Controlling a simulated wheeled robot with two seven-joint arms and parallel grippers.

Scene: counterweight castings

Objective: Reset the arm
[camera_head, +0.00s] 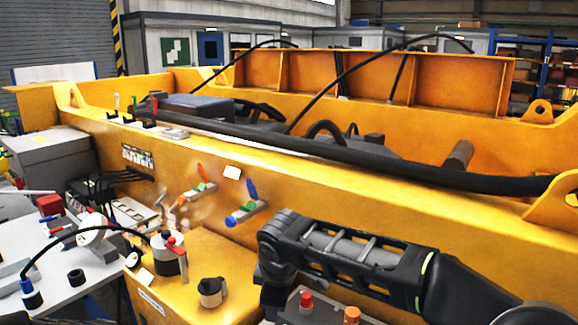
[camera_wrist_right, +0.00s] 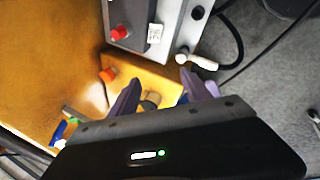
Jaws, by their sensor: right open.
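My right arm (camera_head: 350,255) comes in from the lower right in the head view, in front of the yellow casting (camera_head: 330,190). Its forearm lies roughly level and the wrist bends down at the left end, beside the yellow block (camera_head: 215,262). The fingers are not clear in the head view. In the right wrist view my right gripper (camera_wrist_right: 159,77) shows two purple fingers spread apart with nothing between them. Beyond the fingers lies a yellow surface with a dark-topped knob (camera_wrist_right: 150,100). My left gripper is in neither view.
A grey box with a red button (camera_wrist_right: 119,32) and a white-tipped lever (camera_wrist_right: 195,60) are near the right fingers.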

